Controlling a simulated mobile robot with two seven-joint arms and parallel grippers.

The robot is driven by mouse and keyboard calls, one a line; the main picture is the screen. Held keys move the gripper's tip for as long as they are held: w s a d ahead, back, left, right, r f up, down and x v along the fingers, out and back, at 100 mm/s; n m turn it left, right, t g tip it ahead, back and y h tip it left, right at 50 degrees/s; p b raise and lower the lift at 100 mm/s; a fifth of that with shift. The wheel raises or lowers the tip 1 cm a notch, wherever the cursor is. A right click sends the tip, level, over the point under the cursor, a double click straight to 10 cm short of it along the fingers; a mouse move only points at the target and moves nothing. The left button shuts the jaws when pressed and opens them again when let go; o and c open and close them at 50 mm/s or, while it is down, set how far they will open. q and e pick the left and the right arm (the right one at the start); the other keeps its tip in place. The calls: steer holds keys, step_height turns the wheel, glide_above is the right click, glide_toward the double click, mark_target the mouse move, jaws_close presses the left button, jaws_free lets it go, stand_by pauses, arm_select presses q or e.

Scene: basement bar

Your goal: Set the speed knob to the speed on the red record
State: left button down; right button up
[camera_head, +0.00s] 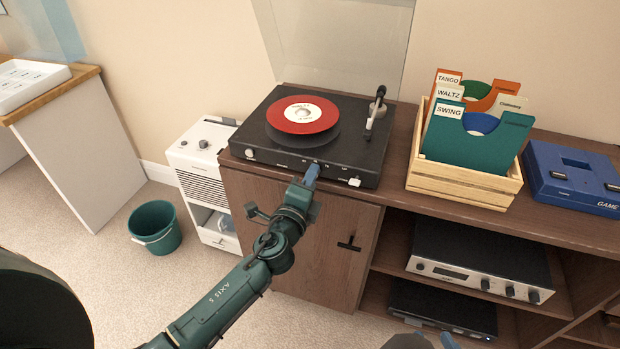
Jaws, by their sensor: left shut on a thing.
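The red record (302,114) lies flat on the platter of the black turntable (362,150). Its pale centre label bears print too small to read. My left gripper (312,173) is at the middle of the turntable's front panel, its blue fingertips shut on the speed knob. The knob itself is hidden behind the fingers, so its setting does not show. Small white marks stand on the panel just above the fingers, too small to read. My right gripper (432,341) shows only partly at the bottom edge; its jaw state is unclear.
The tonearm (374,110) rests at the platter's right, and the clear lid (340,40) is raised. A wooden crate (465,180) of record sleeves and a blue game box (575,180) stand to the right. A white heater (203,165) and green bucket (155,228) are left.

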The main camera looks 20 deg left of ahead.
stand_by(0.3)
arm_select(q)
steer(key=c, duration=1.2)
jaws_free()
steer(key=shift+c, duration=0.2)
arm_select(e)
steer(key=shift+s, duration=0.15)
arm_select(q)
steer(key=s+b, duration=0.1)
steer(key=s, duration=1.2)
steer(key=shift+a+b, duration=0.2)
steer(key=shift+b, duration=0.1)
arm_select(e)
steer(key=shift+s+d+r, duration=0.15)
steer(key=shift+d+r, duration=0.1)
steer(key=shift+d, duration=0.15)
arm_select(q)
steer(key=shift+s, duration=0.1)
